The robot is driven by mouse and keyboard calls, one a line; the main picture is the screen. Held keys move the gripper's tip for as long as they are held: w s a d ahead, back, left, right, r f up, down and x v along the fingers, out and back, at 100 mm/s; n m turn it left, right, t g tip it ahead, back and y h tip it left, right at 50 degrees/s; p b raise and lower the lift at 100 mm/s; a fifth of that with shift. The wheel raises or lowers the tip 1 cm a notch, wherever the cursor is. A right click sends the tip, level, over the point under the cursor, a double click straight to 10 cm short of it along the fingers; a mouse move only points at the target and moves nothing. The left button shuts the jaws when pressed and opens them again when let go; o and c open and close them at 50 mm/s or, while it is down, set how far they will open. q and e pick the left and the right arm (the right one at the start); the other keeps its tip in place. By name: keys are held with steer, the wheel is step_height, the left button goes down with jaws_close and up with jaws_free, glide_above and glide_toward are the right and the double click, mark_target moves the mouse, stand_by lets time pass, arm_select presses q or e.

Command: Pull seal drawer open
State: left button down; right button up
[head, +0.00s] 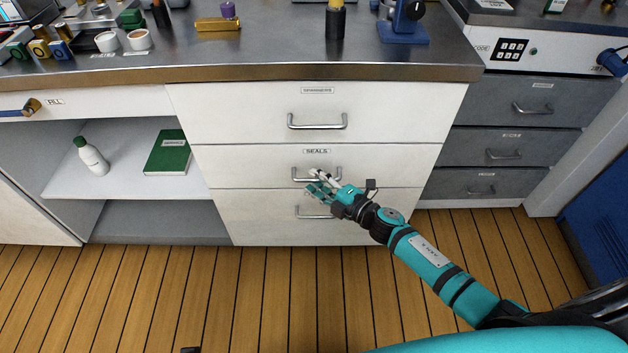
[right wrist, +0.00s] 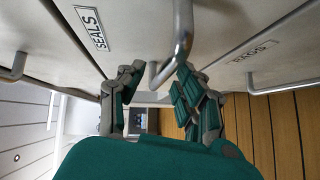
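The seal drawer (head: 240,157) is the middle white drawer, labelled SEALS, under the counter. Its front looks flush with the drawers above and below, so it looks shut. Its metal bar handle (head: 298,175) is partly hidden by my right gripper (head: 322,183), which is at the handle's right part. In the right wrist view the handle (right wrist: 182,38) reaches between the spread fingers of my right gripper (right wrist: 157,82). The fingers are open, one on each side of the bar; I cannot tell whether either touches it. My left gripper is not in view.
The top drawer (head: 240,110) and the bottom drawer (head: 265,225) have similar handles close by. The steel counter (head: 270,65) overhangs above. An open shelf (head: 120,180) is at left, grey drawers (head: 520,100) at right. The wooden floor (head: 260,300) in front is clear.

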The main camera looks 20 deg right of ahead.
steer(key=shift+w+a+f, duration=0.1)
steer(key=shift+w+a, duration=0.25)
steer(key=shift+w, duration=0.2)
jaws_close()
